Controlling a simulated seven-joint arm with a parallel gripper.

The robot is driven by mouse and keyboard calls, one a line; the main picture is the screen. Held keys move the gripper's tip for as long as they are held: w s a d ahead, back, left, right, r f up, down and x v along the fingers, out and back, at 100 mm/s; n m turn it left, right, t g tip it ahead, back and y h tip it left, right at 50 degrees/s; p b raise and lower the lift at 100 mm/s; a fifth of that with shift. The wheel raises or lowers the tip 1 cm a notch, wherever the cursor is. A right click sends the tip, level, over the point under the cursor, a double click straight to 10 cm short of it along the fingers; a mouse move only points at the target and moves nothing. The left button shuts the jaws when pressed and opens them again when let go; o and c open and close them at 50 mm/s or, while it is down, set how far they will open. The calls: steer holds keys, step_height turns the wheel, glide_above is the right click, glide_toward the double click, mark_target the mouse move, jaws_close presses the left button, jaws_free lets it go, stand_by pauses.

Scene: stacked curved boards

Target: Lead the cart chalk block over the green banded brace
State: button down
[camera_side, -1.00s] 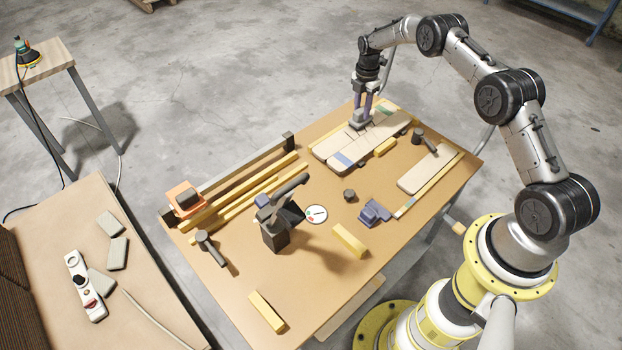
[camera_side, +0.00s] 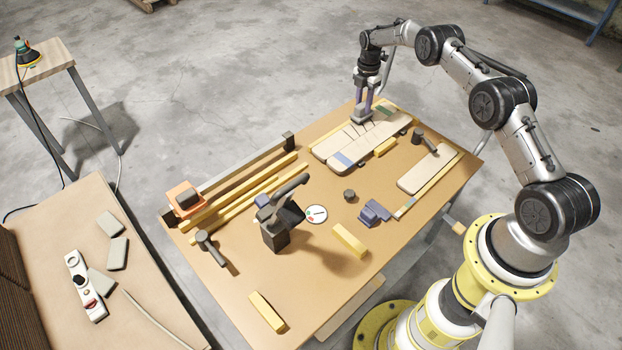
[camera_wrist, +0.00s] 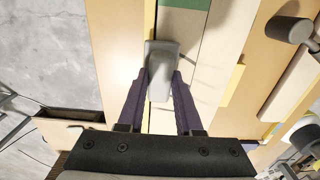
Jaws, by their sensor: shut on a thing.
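A grey chalk block (camera_wrist: 161,68) is between the purple fingers of my gripper (camera_wrist: 160,85) in the wrist view. The fingers are shut on its sides. In the side view the block (camera_side: 361,116) sits at the far left edge of the pale boards, below my gripper (camera_side: 364,106). I cannot tell whether it touches the board under it. The green banded brace shows its green band (camera_side: 384,113) just right of the block; in the wrist view the green band (camera_wrist: 186,3) is at the top edge, ahead and slightly right of the block.
A blue band (camera_side: 343,158) crosses the boards' near end. A dark mallet (camera_side: 424,139) and a yellow block (camera_side: 385,147) lie right of the boards. A dark clamp (camera_side: 278,218) stands mid-table. The table's far edge is close behind my gripper.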

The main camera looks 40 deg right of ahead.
mark_target(355, 117)
steer(key=shift+w+a, duration=0.1)
steer(key=shift+a, duration=0.1)
steer(key=shift+a+f, duration=0.1)
steer(key=shift+a, duration=1.35)
steer(key=shift+a+f, duration=0.15)
steer(key=shift+a, duration=0.45)
steer(key=shift+a, duration=0.1)
steer(key=shift+s+a, duration=0.15)
steer(key=shift+a, duration=0.9)
steer(key=shift+s+a, duration=0.1)
steer(key=shift+a, duration=0.9)
steer(key=shift+w+d+r, duration=0.1)
steer(key=shift+w+r, duration=0.05)
steer(key=shift+r, duration=0.8)
steer(key=shift+r, duration=0.1)
